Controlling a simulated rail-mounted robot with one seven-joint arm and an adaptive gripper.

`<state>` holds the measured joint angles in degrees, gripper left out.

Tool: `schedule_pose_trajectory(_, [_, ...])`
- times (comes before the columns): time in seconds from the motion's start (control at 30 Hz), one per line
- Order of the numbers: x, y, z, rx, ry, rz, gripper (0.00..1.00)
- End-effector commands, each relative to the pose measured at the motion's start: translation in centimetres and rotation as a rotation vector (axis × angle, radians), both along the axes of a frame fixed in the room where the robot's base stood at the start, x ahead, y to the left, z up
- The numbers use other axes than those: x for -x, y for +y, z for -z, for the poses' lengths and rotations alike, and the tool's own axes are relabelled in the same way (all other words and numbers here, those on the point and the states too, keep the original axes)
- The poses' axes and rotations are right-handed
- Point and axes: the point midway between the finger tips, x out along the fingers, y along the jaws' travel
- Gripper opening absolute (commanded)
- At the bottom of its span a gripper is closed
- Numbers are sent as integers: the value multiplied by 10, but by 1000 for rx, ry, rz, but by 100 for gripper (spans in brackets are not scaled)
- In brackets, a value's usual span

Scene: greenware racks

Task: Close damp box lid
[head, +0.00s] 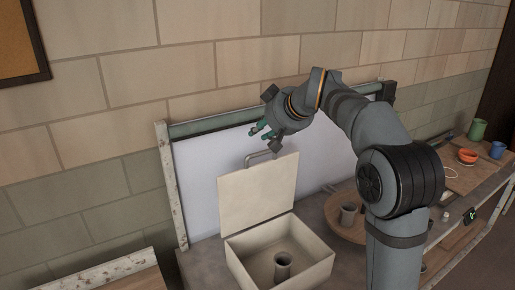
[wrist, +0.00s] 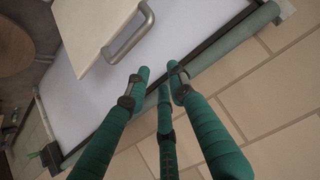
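The damp box (head: 308,272) is a cream open-topped box on the bench in the head view. A grey cup (head: 283,262) stands inside it. Its lid (head: 258,192) stands raised, nearly upright, at the back of the box. A metal bar handle (head: 262,157) shows at the lid's top edge. My gripper (head: 262,131) is above and behind that edge, near the handle. In the wrist view, my gripper's green fingers (wrist: 160,78) are apart with nothing between them. The lid (wrist: 88,28) and handle (wrist: 130,36) lie to their upper left, apart from the fingertips.
A pale board (head: 205,165) in a frame stands behind the lid, against the block wall. A round wooden board (head: 345,228) with a grey cup (head: 348,214) is right of the box. An orange bowl (head: 468,156), green cup (head: 478,130) and blue cup (head: 497,149) are farther right.

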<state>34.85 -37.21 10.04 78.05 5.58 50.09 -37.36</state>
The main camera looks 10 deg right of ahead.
Motion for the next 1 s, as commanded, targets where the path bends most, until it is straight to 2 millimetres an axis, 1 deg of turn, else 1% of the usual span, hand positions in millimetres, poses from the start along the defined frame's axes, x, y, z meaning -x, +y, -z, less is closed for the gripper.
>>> schedule_pose_trajectory(0.07, [-10, 4, 9, 0, 6, -1, 17])
schedule_pose_trajectory(0.33, [-52, 18, 43, 0, 7, -1, 1])
schedule_pose_trajectory(0.4, [-63, 22, 52, -1, 6, 0, 0])
schedule_pose_trajectory(0.43, [-60, 20, 53, -1, 3, 1, 0])
schedule_pose_trajectory(0.5, [-48, 16, 55, -1, 3, 0, 0])
schedule_pose_trajectory(0.7, [-30, 10, 60, -1, 1, 0, 0])
schedule_pose_trajectory(0.8, [-26, 9, 61, -1, 1, 0, 0])
schedule_pose_trajectory(1.0, [-25, 9, 62, -1, 1, 0, 0])
